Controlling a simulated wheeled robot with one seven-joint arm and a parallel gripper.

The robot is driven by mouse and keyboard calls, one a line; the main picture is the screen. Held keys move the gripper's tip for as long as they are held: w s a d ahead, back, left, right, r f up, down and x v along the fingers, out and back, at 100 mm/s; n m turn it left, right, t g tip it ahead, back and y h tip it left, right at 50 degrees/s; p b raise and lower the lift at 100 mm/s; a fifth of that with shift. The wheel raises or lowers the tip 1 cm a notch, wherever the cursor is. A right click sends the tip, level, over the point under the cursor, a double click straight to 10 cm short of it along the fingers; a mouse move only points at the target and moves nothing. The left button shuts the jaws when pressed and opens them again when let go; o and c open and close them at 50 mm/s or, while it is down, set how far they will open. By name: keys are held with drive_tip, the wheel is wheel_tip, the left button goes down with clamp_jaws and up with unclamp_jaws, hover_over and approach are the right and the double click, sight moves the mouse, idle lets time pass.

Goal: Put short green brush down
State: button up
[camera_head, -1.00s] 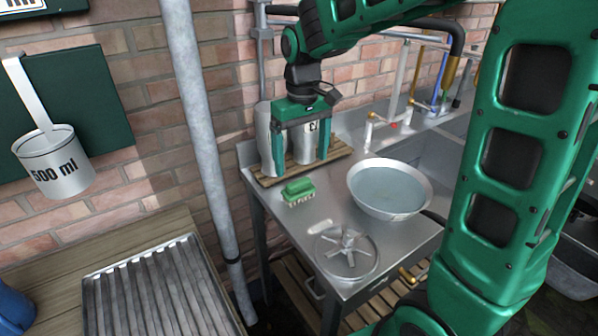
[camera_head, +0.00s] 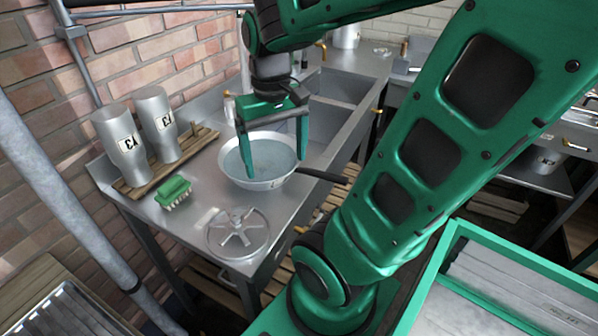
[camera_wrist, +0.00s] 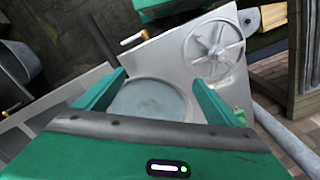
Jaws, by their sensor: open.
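The short green brush (camera_head: 173,191) rests bristles down on the steel counter (camera_head: 190,222), in front of the wooden rack. It is apart from my gripper (camera_head: 276,172). My gripper is open and empty, with its fingers pointing down over the water-filled basin (camera_head: 263,184) to the right of the brush. In the wrist view the open fingers (camera_wrist: 160,95) frame the round basin (camera_wrist: 147,101). A bit of green, probably the brush (camera_wrist: 239,116), shows just beyond the right finger there; most of it is hidden.
Two metal canisters (camera_head: 120,146) stand on a wooden rack (camera_head: 142,187) against the brick wall. A spoked wheel (camera_head: 238,233) lies near the counter's front edge. Sink bowls (camera_head: 335,88) lie behind the basin. A grey pipe (camera_head: 62,205) rises at the left.

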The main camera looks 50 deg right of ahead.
drive_tip(key=s+d+f+m, duration=0.1)
drive_tip(key=s+f+m, duration=0.1)
drive_tip(key=s, duration=0.5)
drive_tip(key=shift+w+d, duration=0.1)
drive_tip(key=shift+w+f, duration=0.25)
drive_tip(key=shift+w, duration=0.35)
